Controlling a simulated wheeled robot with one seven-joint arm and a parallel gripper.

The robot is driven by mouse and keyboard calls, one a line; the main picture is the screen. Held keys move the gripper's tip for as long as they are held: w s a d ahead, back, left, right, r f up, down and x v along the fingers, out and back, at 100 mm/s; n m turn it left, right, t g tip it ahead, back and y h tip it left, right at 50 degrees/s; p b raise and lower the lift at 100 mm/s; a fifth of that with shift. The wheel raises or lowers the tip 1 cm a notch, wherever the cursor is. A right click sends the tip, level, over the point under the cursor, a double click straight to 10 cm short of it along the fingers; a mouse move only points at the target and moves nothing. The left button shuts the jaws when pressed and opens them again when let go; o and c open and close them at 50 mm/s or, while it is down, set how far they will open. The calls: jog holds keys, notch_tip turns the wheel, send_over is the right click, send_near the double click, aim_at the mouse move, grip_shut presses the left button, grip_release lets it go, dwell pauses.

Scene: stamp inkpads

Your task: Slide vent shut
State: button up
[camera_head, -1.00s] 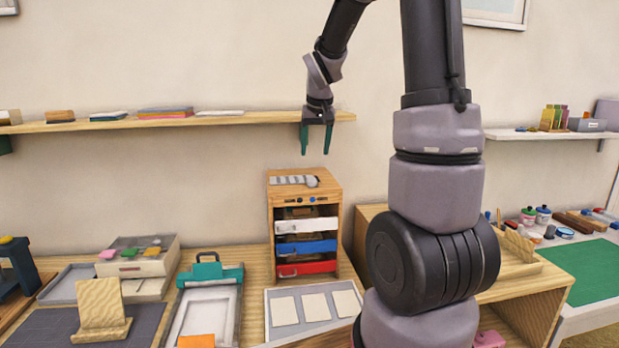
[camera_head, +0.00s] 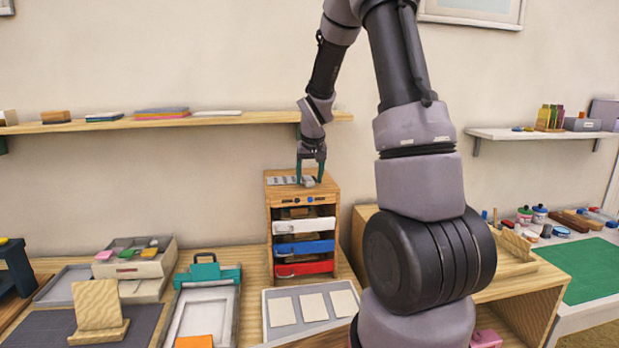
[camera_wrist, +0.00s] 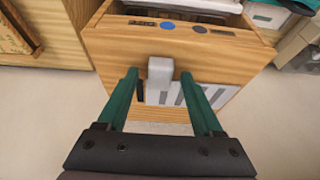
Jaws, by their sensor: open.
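The vent (camera_head: 281,180) is a pale slotted plate on top of the wooden drawer cabinet (camera_head: 272,209). In the wrist view its grey and white slots (camera_wrist: 215,96) show mostly right of a light grey slider knob (camera_wrist: 160,68), with a dark slot left of the knob. The knob (camera_head: 308,182) stands at the right end of the plate in the head view. My gripper (camera_head: 310,180) is over the cabinet top, pointing down. In the wrist view the green fingers of my gripper (camera_wrist: 159,75) are open, one on each side of the knob, with visible gaps.
The cabinet holds white (camera_head: 304,225), blue (camera_head: 304,247) and red (camera_head: 304,268) drawers. A wooden shelf (camera_head: 240,117) runs along the wall behind my arm. A tray with pale cards (camera_head: 270,322) lies in front of the cabinet.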

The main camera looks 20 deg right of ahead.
jog(key=shift+c, duration=0.3)
grip_shut()
jog(key=shift+d, duration=0.1)
dwell(1.0)
